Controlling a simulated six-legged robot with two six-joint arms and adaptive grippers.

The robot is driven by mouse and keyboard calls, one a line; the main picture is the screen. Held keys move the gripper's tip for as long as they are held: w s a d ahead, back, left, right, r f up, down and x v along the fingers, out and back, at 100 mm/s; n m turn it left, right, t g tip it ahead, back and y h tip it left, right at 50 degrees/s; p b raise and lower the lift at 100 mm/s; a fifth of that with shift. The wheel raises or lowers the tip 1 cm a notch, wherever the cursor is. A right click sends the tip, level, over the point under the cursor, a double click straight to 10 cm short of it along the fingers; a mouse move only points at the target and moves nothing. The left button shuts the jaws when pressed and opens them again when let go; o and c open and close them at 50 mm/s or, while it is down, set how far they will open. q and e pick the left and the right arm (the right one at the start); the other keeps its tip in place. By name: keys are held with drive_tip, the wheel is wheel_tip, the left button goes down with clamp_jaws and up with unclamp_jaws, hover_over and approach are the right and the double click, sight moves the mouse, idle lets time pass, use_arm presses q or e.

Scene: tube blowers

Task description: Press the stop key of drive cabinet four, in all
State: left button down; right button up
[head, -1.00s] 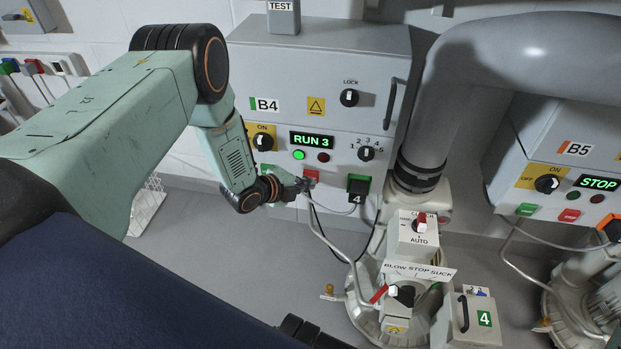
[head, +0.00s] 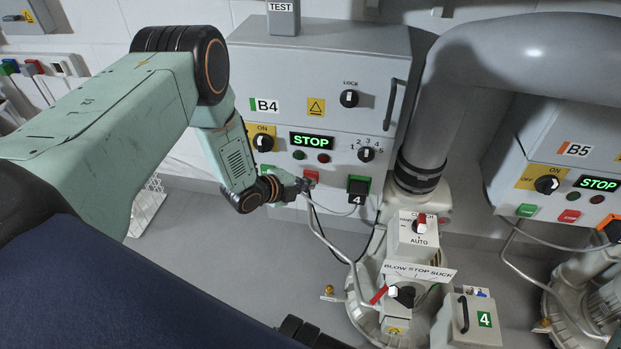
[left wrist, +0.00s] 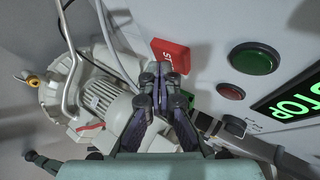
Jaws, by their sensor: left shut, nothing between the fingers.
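Drive cabinet B4 (head: 375,60) stands against the wall in the head view. Its display (head: 312,141) reads STOP in green, and the green lamp (head: 299,155) below it looks dark. The red stop key (head: 311,176) sits on the lower front edge of the cabinet. In the left wrist view the red key (left wrist: 170,50) is just ahead of the fingertips. My left gripper (head: 303,185) is shut and empty, its tips at the red key; in the left wrist view the fingers (left wrist: 162,72) overlap the key's lower edge. I cannot tell whether they touch. My right gripper is not in view.
A blower labelled 4 (head: 484,319) with a BLOW STOP SUCK selector (head: 400,293) stands below. A thick grey pipe (head: 445,110) rises right of the cabinet. A cable (head: 330,240) hangs near the gripper. Cabinet B5 (head: 560,150) is at the right, also showing STOP.

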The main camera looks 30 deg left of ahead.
use_arm(q)
drive_tip(key=shift+s+d+p, duration=0.15)
drive_tip(key=shift+s+p, duration=0.2)
drive_tip(key=shift+s, duration=0.3)
drive_tip(key=shift+s, duration=0.1)
drive_tip(key=s+p, duration=0.1)
drive_tip(key=s, duration=0.1)
drive_tip(key=s+d+p, duration=0.1)
drive_tip(key=s+p, duration=0.1)
drive_tip(key=shift+s+d, duration=0.15)
drive_tip(key=shift+s, duration=0.2)
idle(0.6)
